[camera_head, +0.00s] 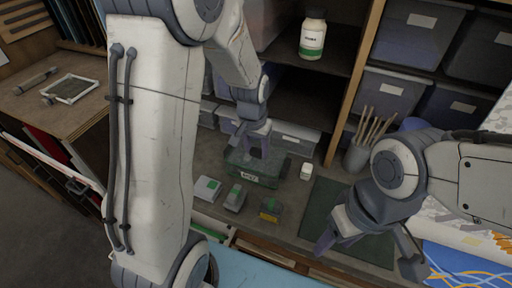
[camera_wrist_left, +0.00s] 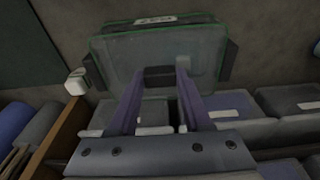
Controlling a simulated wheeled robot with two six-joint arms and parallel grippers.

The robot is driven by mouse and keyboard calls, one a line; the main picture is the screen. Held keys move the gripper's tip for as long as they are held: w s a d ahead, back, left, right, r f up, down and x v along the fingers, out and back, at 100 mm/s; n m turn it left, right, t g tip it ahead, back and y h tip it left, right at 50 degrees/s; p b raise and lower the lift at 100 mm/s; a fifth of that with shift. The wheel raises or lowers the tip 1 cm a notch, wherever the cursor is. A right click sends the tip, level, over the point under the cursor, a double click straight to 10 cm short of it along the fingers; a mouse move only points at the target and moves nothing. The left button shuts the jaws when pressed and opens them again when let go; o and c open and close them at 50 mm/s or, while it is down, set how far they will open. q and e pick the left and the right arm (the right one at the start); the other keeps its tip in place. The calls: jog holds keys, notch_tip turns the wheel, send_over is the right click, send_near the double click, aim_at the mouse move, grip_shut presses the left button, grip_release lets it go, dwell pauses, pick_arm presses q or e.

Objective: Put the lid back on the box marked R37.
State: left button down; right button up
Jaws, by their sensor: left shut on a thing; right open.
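A clear box (camera_head: 252,176) with green edges and a white label on its front stands on the bench in the head view. The label's marking is too small to read surely. My left gripper (camera_head: 257,152) reaches down over it from above. In the left wrist view, my left gripper (camera_wrist_left: 161,76) is shut on a dark handle (camera_wrist_left: 158,82) on the clear, green-edged lid (camera_wrist_left: 120,42). Dark clips (camera_wrist_left: 229,60) sit at both sides. I cannot tell whether the lid rests on the box or hovers just above it. My right gripper (camera_head: 368,250) is open and empty, over the green mat's front area.
Small grey and green items (camera_head: 207,188) (camera_head: 235,197) and a yellow-labelled one (camera_head: 270,209) lie in front of the box. A white block (camera_head: 306,171) stands to its right, a brush pot (camera_head: 356,155) beyond. Storage bins (camera_head: 296,136) stand behind. The green mat (camera_head: 318,210) looks clear.

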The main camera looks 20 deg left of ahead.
pick_arm(q)
jog(key=shift+f, duration=0.6)
dwell(1.6)
grip_release()
dwell(0.3)
jog(key=shift+r, duration=0.15)
jog(key=shift+r+p, duration=2.85)
jog(key=shift+r, duration=0.55)
grip_shut()
